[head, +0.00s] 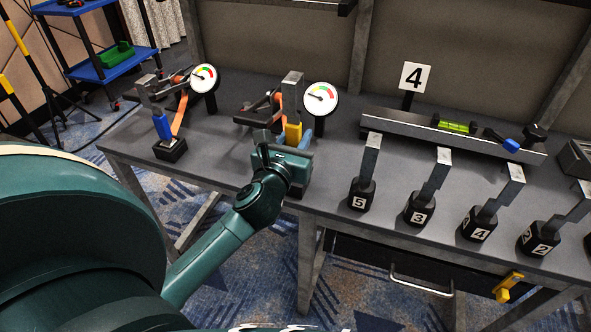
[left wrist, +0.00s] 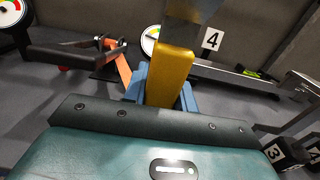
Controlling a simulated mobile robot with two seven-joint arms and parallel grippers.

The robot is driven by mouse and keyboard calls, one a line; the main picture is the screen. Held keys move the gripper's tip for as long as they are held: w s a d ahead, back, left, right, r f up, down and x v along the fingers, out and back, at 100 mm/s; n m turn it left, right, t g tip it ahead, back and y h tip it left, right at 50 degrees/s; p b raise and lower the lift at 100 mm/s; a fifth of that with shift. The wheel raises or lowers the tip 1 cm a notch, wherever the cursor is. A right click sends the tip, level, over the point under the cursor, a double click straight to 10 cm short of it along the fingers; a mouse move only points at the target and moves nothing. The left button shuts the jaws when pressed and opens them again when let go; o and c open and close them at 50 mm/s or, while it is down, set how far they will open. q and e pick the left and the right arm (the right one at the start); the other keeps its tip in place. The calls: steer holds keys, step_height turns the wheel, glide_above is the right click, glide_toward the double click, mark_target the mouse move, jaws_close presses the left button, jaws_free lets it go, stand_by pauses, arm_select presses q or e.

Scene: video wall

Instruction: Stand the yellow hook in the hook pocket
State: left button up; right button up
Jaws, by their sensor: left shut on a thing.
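The yellow hook (head: 293,132) has a yellow grip and a flat grey metal upper part. It stands roughly upright in my left gripper (head: 298,140), above the bench near its front edge. In the left wrist view the yellow grip (left wrist: 170,76) sits between the blue fingers, which are shut on it; the metal part runs out of the top of the picture. The hook's lower end is hidden behind the gripper. I cannot pick out the hook pocket for sure; the area behind my gripper is hidden. My right gripper is not in view.
Toggle clamps with dial gauges (head: 321,97) stand behind the hook. A blue-gripped metal piece (head: 162,126) stands in a black block at left. Numbered black blocks (head: 361,196) with metal pieces line the right front. A long bar with a green level (head: 455,126) lies behind them.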

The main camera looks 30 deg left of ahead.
arm_select(q)
steer(key=shift+f, duration=0.95)
step_height(320, 180, down, 3)
steer(key=shift+f+b, duration=0.15)
steer(key=shift+b, duration=0.95)
steer(key=shift+f, duration=0.2)
steer(key=shift+r, duration=0.1)
steer(key=shift+f, duration=0.2)
steer(key=o, duration=0.9)
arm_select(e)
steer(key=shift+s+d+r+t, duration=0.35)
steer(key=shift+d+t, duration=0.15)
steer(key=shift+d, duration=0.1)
